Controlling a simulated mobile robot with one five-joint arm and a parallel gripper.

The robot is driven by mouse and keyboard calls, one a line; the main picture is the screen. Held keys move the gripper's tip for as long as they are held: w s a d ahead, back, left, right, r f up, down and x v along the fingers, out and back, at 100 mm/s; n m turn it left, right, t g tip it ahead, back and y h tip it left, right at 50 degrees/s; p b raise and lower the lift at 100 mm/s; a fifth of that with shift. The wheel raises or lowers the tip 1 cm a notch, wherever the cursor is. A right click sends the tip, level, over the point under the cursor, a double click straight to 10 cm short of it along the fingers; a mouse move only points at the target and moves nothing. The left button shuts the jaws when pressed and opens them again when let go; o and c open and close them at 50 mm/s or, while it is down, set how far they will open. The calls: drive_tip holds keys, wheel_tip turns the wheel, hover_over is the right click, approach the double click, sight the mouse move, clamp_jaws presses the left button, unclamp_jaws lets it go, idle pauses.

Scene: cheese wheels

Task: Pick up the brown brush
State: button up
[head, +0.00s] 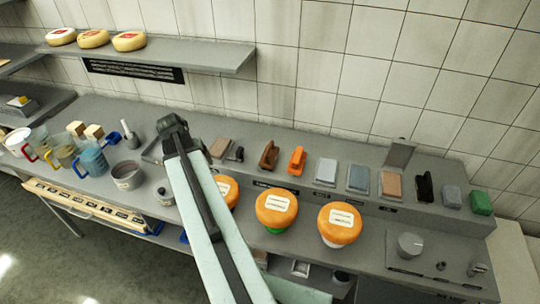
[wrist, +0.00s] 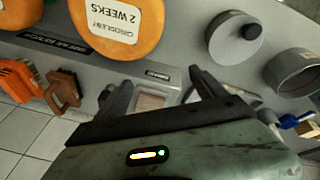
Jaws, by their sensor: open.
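The brown brush (head: 269,155) stands on the raised back ledge of the counter, just left of an orange brush (head: 297,160). In the wrist view the brown brush (wrist: 63,92) is to the left of my gripper (wrist: 160,84), outside the jaws and apart from them. My gripper is open, its two dark fingers spread with nothing held. A tan block (wrist: 150,101) in a grey tray shows between and beyond the fingers. In the head view my arm reaches over the counter, and its end (head: 173,128) is left of the brush; the fingertips are hard to make out there.
Orange cheese wheels (head: 276,208) stand in front of the ledge. Several blocks and brushes, including a black one (head: 424,187), line the ledge to the right. A metal pot (head: 127,175) and mugs stand at the left. A shelf (head: 160,54) and tiled wall are behind.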

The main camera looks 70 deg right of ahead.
sight(268, 151)
drive_tip(key=s+d+m, duration=0.1)
drive_tip(key=s+d, duration=0.4)
drive_tip(key=s, duration=0.1)
drive_tip(key=s+d+m+g, duration=0.1)
drive_tip(key=s+d+m, duration=0.1)
drive_tip(key=s+d, duration=0.4)
drive_tip(key=s+d+r+m+g+h, duration=0.1)
drive_tip(key=s+d+m, duration=0.1)
drive_tip(key=s+d, duration=0.3)
drive_tip(key=shift+s+d, duration=0.2)
drive_tip(key=shift+s, duration=0.65)
drive_tip(key=shift+s+d, duration=0.2)
drive_tip(key=shift+s, duration=0.6)
drive_tip(key=b+x, duration=0.2)
drive_tip(key=shift+d+f+b, duration=0.1)
drive_tip(key=shift+f+b, duration=0.2)
drive_tip(key=shift+f, duration=0.05)
drive_tip(key=b+x, duration=0.4)
drive_tip(key=x, duration=0.1)
drive_tip(key=shift+w+d+b, duration=0.15)
drive_tip(key=shift+d+b, duration=0.15)
drive_tip(key=shift+r, duration=0.2)
drive_tip(key=c, duration=1.6)
drive_tip(key=shift+r+p, duration=0.15)
drive_tip(key=shift+p, duration=0.2)
drive_tip(key=shift+c, duration=0.2)
wheel_tip(268, 151, up, 10)
drive_tip(key=p, duration=1)
